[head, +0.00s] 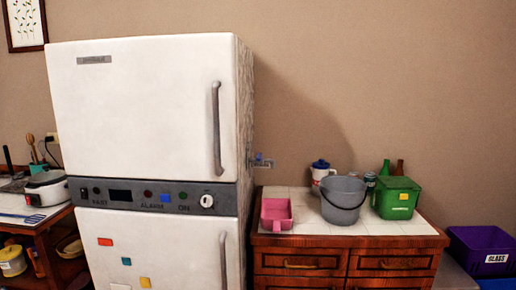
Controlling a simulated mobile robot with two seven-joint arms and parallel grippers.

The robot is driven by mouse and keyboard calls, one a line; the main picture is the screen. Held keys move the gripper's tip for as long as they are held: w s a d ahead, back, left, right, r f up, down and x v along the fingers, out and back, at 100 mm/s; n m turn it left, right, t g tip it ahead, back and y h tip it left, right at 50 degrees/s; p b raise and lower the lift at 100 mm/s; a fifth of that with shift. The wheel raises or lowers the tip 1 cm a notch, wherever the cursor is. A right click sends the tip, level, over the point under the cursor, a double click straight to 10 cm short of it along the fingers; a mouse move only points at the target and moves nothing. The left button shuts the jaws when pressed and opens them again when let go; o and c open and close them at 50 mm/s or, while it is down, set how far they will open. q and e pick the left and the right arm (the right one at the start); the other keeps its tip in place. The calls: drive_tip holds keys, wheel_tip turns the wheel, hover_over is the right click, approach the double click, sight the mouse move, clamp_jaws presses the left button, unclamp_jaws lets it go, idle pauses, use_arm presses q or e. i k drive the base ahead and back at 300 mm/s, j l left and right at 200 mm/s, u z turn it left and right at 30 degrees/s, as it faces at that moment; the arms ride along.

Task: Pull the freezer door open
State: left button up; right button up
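A white two-door fridge-freezer stands left of centre in the head view. Its upper door (140,112) is shut and has a grey vertical handle (216,128) near its right edge. Its lower door (165,250) is also shut, with a grey handle (223,262) at its right edge, cut off by the bottom of the view. A dark control panel (150,196) with the words FAST, ALARM and ON runs between the doors. Neither of my grippers is in view.
A tiled wooden cabinet (345,264) stands right of the fridge, bearing a grey bucket (343,200), green bin (396,198) and pink container (276,214). A purple box (482,250) is at the far right. A wooden shelf unit (45,225) stands close on the left.

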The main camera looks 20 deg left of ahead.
sight(163, 108)
drive_tip(key=u, duration=1.35)
